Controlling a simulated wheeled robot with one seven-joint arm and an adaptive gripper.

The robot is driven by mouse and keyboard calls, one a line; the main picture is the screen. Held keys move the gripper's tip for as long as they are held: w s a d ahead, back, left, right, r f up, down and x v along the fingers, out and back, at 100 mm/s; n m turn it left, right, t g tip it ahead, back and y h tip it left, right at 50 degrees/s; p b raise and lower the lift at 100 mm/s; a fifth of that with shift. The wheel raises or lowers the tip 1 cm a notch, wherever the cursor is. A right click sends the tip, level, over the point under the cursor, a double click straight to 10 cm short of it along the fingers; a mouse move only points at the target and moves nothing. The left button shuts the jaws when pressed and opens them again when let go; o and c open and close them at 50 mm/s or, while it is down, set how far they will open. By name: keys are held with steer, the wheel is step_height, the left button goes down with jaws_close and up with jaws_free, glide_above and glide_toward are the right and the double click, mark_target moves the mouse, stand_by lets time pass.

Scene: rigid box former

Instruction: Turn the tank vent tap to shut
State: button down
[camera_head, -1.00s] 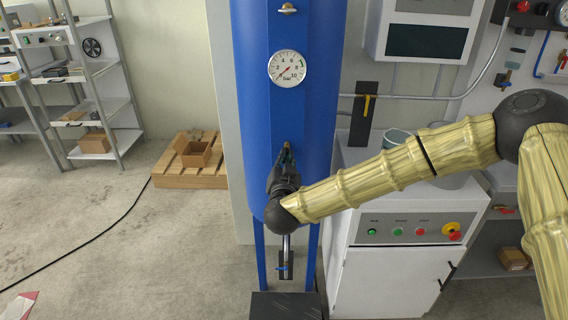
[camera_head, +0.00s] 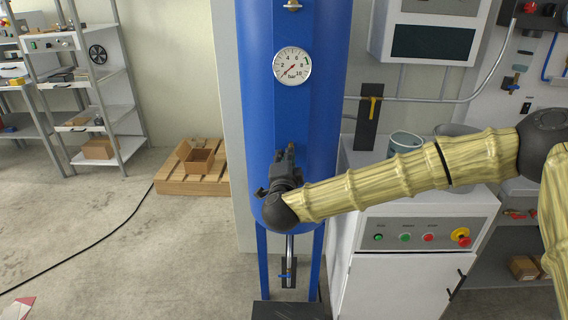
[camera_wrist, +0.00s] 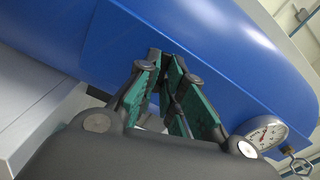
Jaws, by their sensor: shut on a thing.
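The blue tank (camera_head: 257,100) stands upright, with a round pressure gauge (camera_head: 292,66) on its front. My gripper (camera_head: 288,152) is at the tank's front face, below the gauge. In the wrist view my gripper (camera_wrist: 165,66) has its green-padded fingers closed together at the tank's blue front plate. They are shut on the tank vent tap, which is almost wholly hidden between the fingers. I cannot tell the tap's handle angle. The gauge also shows at the lower right of the wrist view (camera_wrist: 265,134).
A blue-handled tap (camera_head: 286,275) hangs under the tank. A yellow-handled valve (camera_head: 372,106) on a dark plate is to the right. A white control cabinet (camera_head: 395,270) stands beneath my arm. A wooden pallet (camera_head: 195,182) with a box is at left. Open floor lies left of the tank.

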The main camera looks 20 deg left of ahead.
steer(key=shift+s+m+b, duration=0.1)
steer(key=shift+m+b, duration=0.4)
steer(key=shift+m, duration=0.9)
steer(key=c, duration=1.6)
jaws_free()
steer(key=shift+o, duration=0.3)
steer(key=shift+r, duration=0.1)
steer(key=v, duration=1.2)
